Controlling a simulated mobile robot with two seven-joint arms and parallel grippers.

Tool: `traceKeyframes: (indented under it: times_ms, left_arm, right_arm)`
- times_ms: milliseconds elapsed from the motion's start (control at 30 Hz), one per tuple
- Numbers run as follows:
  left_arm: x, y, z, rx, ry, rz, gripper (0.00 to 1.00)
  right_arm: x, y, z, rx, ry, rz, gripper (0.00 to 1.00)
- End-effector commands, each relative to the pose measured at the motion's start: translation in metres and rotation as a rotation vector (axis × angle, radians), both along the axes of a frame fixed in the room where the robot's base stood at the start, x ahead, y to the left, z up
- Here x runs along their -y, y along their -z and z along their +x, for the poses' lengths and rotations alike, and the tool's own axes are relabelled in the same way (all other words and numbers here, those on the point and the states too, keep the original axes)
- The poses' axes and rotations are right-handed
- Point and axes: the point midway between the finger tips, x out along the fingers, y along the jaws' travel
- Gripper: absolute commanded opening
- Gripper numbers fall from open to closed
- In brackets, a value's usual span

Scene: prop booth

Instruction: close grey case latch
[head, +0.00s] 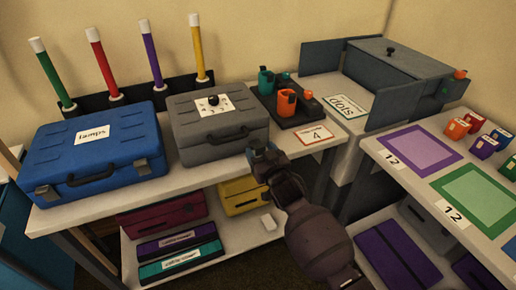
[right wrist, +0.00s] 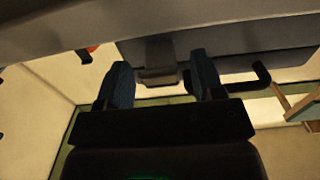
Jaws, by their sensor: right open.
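The grey case (head: 190,128) stands on the shelf top in the head view, lid down, with a dark handle on its front. Its front also shows in the right wrist view (right wrist: 285,38), with the handle (right wrist: 250,82) to the right. A grey latch (right wrist: 158,60) shows there between my fingertips, a little beyond them; I cannot tell if it is fastened. My right gripper (head: 262,154) is open at the case's front right corner and hides that latch in the head view. In the right wrist view the gripper (right wrist: 164,82) has nothing between its pads. My left gripper is out of view.
A blue case (head: 95,150) stands left of the grey one. A dark tray with cups (head: 288,102) and a card (head: 313,134) lie to the right. Coloured tubes (head: 100,68) stand behind. The lower shelf holds several flat boxes (head: 180,242).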

Motion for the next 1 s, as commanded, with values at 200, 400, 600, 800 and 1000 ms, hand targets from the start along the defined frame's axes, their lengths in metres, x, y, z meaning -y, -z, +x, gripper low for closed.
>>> traceKeyframes:
  times_ms: [200,400,600,800,1000]
  left_arm:
    - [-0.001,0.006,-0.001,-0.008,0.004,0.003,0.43]
    - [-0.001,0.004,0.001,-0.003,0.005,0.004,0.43]
    - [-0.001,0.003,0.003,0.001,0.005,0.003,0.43]
    - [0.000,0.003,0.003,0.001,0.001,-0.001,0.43]
    - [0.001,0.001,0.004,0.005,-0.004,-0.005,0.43]
  right_arm:
    - [-0.005,0.002,0.017,-0.003,0.000,0.001,0.62]
    - [-0.007,0.000,0.020,-0.001,0.000,0.002,0.62]
    - [-0.007,0.000,0.020,0.000,0.000,0.001,0.59]
    - [-0.006,0.000,0.020,0.000,0.000,0.001,0.28]
    - [-0.006,-0.001,0.020,-0.002,0.000,-0.001,0.12]
